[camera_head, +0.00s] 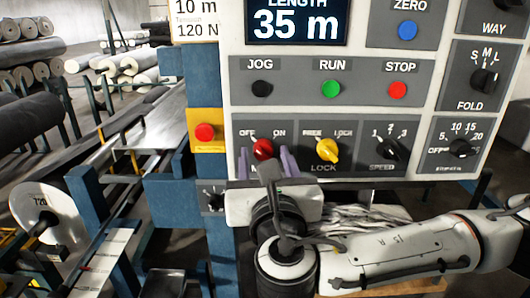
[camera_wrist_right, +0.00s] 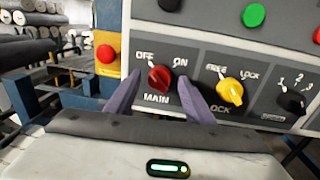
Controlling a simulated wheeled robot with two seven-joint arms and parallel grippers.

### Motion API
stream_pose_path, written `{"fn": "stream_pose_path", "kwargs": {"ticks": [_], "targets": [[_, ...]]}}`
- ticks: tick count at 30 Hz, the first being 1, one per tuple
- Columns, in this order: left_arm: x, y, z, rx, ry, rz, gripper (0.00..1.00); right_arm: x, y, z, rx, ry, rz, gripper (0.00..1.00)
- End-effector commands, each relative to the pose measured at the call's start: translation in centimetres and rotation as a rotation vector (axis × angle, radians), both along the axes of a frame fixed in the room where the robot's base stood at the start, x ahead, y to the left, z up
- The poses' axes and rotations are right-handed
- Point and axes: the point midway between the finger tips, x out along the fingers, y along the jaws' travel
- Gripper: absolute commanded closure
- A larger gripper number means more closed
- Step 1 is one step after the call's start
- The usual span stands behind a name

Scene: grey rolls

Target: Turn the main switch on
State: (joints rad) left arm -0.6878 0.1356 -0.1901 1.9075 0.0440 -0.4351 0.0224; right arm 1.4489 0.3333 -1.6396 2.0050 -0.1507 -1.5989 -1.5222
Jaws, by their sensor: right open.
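The main switch is a red rotary knob (camera_head: 263,149) at the lower left of the control panel, with OFF at its upper left and ON at its upper right. It also shows in the right wrist view (camera_wrist_right: 159,79), where its pointer seems to lean toward OFF. My right gripper (camera_head: 266,163) is open in front of the panel. In the right wrist view its two purple fingers (camera_wrist_right: 156,96) stand on either side of the knob, with gaps between them and it. Whether the fingertips touch the panel I cannot tell. My left gripper is not in view.
The yellow LOCK knob (camera_head: 327,150) sits just right of the right finger, with the black SPEED knob (camera_head: 391,149) beyond. JOG, RUN and STOP buttons are above. A red button on a yellow box (camera_head: 205,132) is to the left. Rolls and rails fill the left side.

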Motion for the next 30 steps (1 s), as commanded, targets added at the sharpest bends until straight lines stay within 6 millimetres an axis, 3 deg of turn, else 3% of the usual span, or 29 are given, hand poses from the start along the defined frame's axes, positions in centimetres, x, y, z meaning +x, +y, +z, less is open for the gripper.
{"fn": "stream_pose_path", "kwargs": {"ticks": [11, 18, 30], "targets": [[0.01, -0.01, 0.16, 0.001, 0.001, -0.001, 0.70, 0.73, 0.10, -0.06, 0.001, 0.001, 0.002, 0.52], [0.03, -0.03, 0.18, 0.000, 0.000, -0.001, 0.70, 0.71, 0.10, -0.05, 0.001, 0.001, 0.002, 0.91], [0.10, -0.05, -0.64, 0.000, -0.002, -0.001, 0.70, 0.71, 0.08, -0.41, 0.071, 0.004, 0.002, 0.93]]}}
